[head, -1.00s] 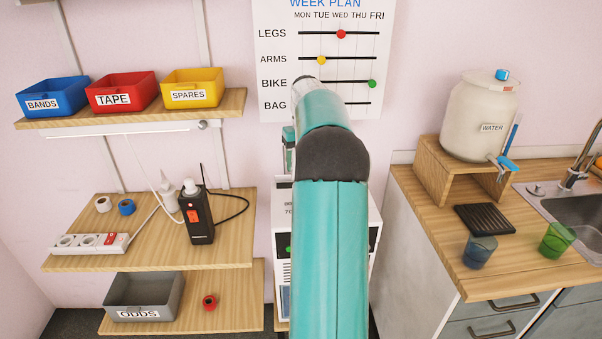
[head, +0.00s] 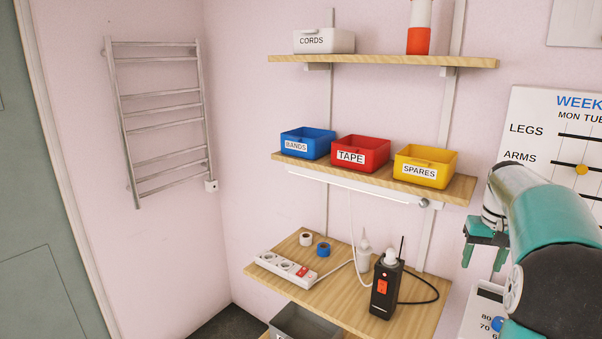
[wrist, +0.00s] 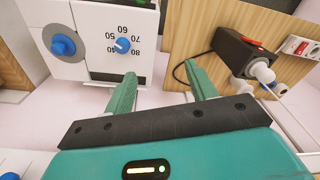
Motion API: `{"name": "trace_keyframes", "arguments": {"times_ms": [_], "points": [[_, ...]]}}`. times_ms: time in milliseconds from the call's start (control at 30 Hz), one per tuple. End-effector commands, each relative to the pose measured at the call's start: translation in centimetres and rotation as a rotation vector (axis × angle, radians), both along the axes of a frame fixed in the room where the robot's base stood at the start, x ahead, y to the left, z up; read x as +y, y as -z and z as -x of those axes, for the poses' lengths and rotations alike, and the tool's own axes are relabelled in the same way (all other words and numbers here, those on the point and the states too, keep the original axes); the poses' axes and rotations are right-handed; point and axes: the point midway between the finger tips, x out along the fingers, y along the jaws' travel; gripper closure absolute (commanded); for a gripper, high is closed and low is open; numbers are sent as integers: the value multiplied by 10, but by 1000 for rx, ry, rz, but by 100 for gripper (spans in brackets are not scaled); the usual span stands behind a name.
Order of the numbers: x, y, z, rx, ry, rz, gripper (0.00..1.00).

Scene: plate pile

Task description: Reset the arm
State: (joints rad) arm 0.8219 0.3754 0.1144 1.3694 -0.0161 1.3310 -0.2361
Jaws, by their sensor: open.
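My gripper (head: 484,258) hangs at the right of the head view, at the end of my teal arm. Its two green fingers point down and stand apart with nothing between them. In the wrist view the fingers of my gripper (wrist: 161,80) are spread wide, with bare pink wall behind the gap. A white appliance with a numbered dial (wrist: 122,46) is at the left of the wrist view. A black device with a red switch (wrist: 240,48) is at its upper right.
The black device (head: 384,290), a power strip (head: 286,267) and two tape rolls sit on the lower shelf (head: 335,293). Blue, red (head: 361,153) and yellow bins stand on the shelf above. A towel rail (head: 160,122) hangs on the left wall. Pink wall is bare between.

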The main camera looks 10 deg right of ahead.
Motion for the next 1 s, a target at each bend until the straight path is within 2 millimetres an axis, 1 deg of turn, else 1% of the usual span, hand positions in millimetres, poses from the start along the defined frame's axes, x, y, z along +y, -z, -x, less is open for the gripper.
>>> {"name": "trace_keyframes", "arguments": {"times_ms": [33, 133, 167, 200, 267, 300, 367, 400, 467, 500, 567, 600, 667, 700, 800, 900, 1000], "points": [[31, -12, -3, -13, -32, 21, 44], [81, -27, -4, -40, -79, 52, 44], [96, -31, -3, -48, -93, 61, 44], [116, -35, 0, -60, -112, 71, 44], [145, -40, 5, -79, -140, 86, 44], [163, -44, 9, -94, -158, 95, 44], [190, -47, 18, -116, -183, 108, 44], [207, -48, 24, -131, -202, 115, 44], [232, -48, 35, -155, -230, 124, 44], [248, -48, 43, -171, -247, 129, 44], [270, -47, 56, -196, -274, 135, 44], [285, -45, 66, -214, -291, 138, 44], [305, -41, 80, -241, -316, 140, 44], [317, -37, 90, -258, -334, 141, 44], [345, -26, 116, -306, -377, 137, 44], [368, -11, 141, -349, -417, 129, 44], [383, 2, 159, -384, -448, 119, 44]]}}
